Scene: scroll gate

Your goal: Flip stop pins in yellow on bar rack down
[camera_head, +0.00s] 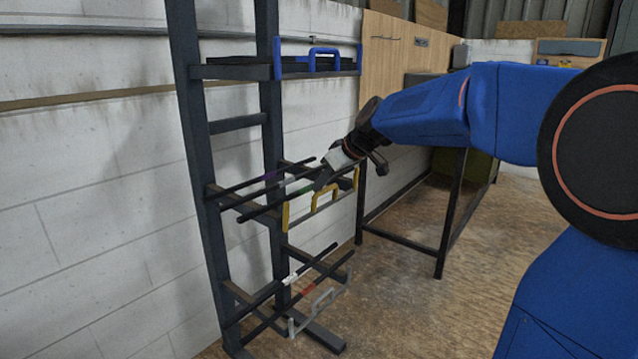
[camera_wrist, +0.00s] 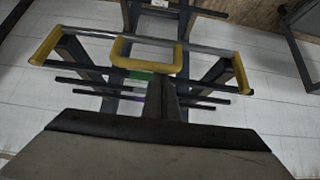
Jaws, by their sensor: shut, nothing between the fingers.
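The yellow gate on the middle level of the bar rack (camera_head: 189,140) has a yellow U-shaped handle (camera_head: 325,197) and a yellow pin at each end. The left yellow pin (camera_head: 286,217) and right yellow pin (camera_head: 356,178) look upright. In the wrist view the left pin (camera_wrist: 45,46), the handle (camera_wrist: 118,50) and the right pin (camera_wrist: 241,75) show along a grey rail. My gripper (camera_head: 322,181) is shut and empty, over the bars just behind the handle; its narrow tip (camera_wrist: 159,97) shows in the wrist view. Whether it touches anything I cannot tell.
Dark bars with coloured bands lie on the middle arms, and others on the lower arms. A blue gate (camera_head: 318,60) is above and a grey gate (camera_head: 320,309) below. A dark-legged table (camera_head: 450,215) stands to the right. The floor in front is clear.

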